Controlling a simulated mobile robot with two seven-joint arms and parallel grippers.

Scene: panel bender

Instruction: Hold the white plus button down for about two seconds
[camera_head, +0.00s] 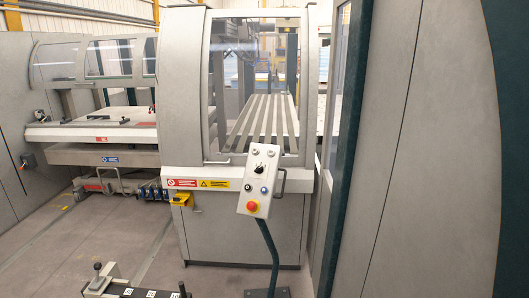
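A light grey control panel (242,208) stands tilted on a dark green post (268,250) in front of the machine, near the middle of the head view. It carries small buttons near its top, a black knob (260,168), a blue button (264,190) and a red emergency stop (252,206) on yellow. The small pale buttons at the top are too small to read, so I cannot tell which is the white plus button. Neither of my grippers is in view, and nothing is seen touching the panel.
The panel bender's windowed cabinet (205,228) stands behind the panel. A large grey cabinet (430,170) with dark green edges fills the right. A low dark bar (150,293) with a lever (97,268) is at the bottom left. Grey floor (110,235) lies open on the left.

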